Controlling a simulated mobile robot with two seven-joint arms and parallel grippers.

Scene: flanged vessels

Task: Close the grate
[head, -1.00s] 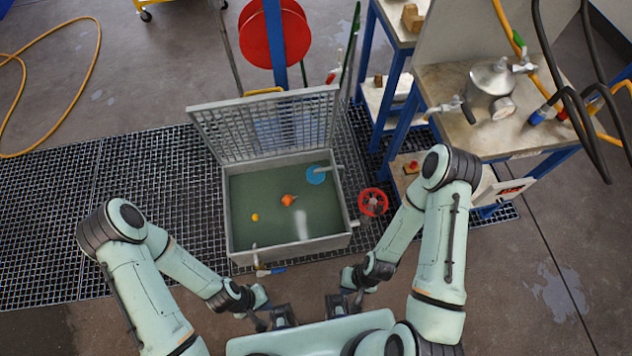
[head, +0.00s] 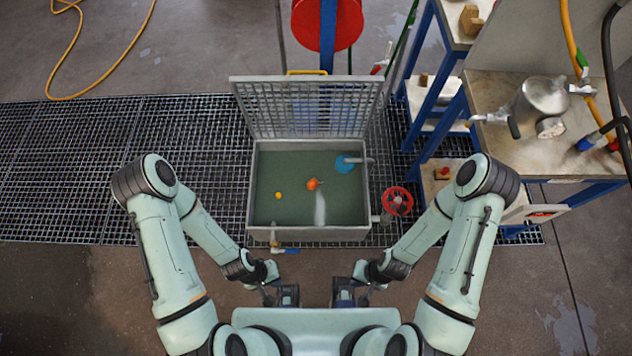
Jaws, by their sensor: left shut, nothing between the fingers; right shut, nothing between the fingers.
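The grate (head: 305,108) is a grey mesh lid with a yellow handle (head: 306,72) on its far top edge. It stands raised at the back of the open grey tank (head: 251,190). Greenish water (head: 290,205) shows inside, with a small yellow ball (head: 278,195), an orange object (head: 313,184) and a blue round piece (head: 344,163). My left gripper (head: 279,296) and my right gripper (head: 348,296) are both shut and empty. They are in front of the tank, close to my body, apart from tank and grate.
A red handwheel (head: 397,201) sticks out at the tank's right side, and a blue-handled valve (head: 285,250) is at its front. A bench (head: 480,140) with a metal vessel (head: 541,105) stands at the right. A red reel (head: 327,22) is behind the grate. Floor grating (head: 100,170) at the left is clear.

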